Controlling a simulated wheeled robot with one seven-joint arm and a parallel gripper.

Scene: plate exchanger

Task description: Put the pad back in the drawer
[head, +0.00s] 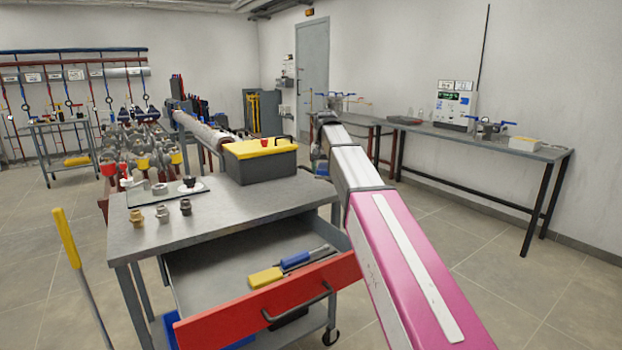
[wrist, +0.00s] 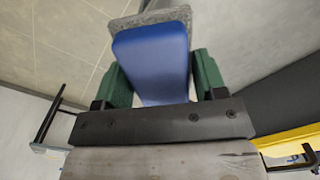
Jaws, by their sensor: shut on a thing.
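My gripper (wrist: 152,75) is shut on a blue block with a rough grey part at its far end, which I take to be the pad (wrist: 152,48). The green fingers press on both sides of the blue part. The drawer (head: 220,318) has a red front with a dark handle and stands open under the grey workbench top. A yellow-handled tool (head: 265,278) and a blue-handled tool (head: 295,262) lie in its right part. Its left part looks bare.
A black toolbox with a yellow lid (head: 258,165) stands on the workbench (head: 225,205), with several brass and steel fittings (head: 162,213) at the left. A yellow-handled tool (head: 66,238) stands left of the bench. A long table (head: 480,147) runs along the right wall.

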